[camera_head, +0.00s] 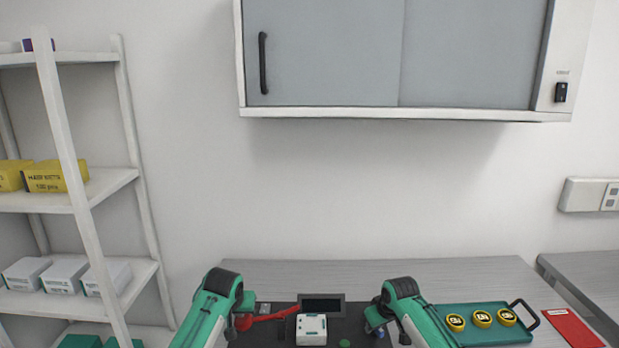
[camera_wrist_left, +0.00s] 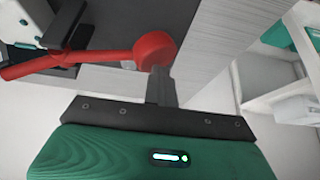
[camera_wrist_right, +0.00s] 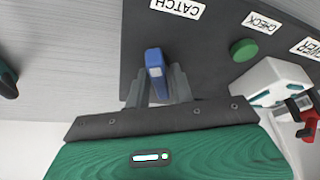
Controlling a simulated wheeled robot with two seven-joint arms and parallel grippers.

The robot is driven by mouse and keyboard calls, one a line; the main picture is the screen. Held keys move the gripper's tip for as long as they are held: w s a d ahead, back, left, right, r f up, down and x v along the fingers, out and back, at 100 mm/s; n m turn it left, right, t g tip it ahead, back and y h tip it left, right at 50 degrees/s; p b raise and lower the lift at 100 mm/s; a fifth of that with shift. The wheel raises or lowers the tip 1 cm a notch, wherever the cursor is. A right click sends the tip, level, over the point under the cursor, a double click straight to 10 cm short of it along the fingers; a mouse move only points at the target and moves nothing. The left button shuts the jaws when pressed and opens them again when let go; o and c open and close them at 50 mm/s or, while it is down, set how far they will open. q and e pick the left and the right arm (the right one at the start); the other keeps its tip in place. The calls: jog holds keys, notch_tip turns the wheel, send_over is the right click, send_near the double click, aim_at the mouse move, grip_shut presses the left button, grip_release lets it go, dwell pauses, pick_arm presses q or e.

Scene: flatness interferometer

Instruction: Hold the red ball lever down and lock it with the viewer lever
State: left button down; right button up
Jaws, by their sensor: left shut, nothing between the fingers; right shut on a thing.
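The red ball lever (camera_head: 268,317) lies across the left side of the dark instrument base in the head view. In the left wrist view its red ball (camera_wrist_left: 154,50) is just beyond my left gripper (camera_wrist_left: 160,84). That gripper is shut and empty, its tips close to the ball; I cannot tell whether they touch. My right gripper (camera_wrist_right: 157,88) is shut on a blue lever (camera_wrist_right: 154,62) beside the CATCH label (camera_wrist_right: 178,7). I cannot tell from its label whether this is the viewer lever. In the head view the right gripper mostly hides it.
A white block (camera_head: 311,329) and a dark screen (camera_head: 322,305) stand between my arms. A green button (camera_wrist_right: 243,50) is beside the CHECK label. A green tray (camera_head: 480,335) with yellow round pieces lies right, beside a red booklet (camera_head: 572,328). A wall cabinet (camera_head: 400,55) hangs above.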

pick_arm(q)
jog(key=shift+d, duration=0.25)
pick_arm(e)
jog(key=n+g+y, duration=0.1)
jog(key=n, duration=0.3)
jog(key=shift+a+n, duration=0.15)
jog(key=shift+n, duration=0.15)
jog(key=shift+n+g+y, duration=0.3)
jog(key=shift+n+y, duration=0.1)
jog(key=shift+n, duration=0.4)
jog(key=shift+n+g+y, duration=0.3)
jog(key=shift+n+g, duration=0.3)
jog(key=shift+n, duration=1)
jog(key=n+g, duration=0.1)
jog(key=n, duration=0.2)
pick_arm(q)
jog(key=shift+f, duration=0.1)
pick_arm(e)
jog(key=o, duration=0.5)
pick_arm(q)
jog(key=shift+a, duration=0.15)
pick_arm(e)
jog(key=shift+r, duration=0.1)
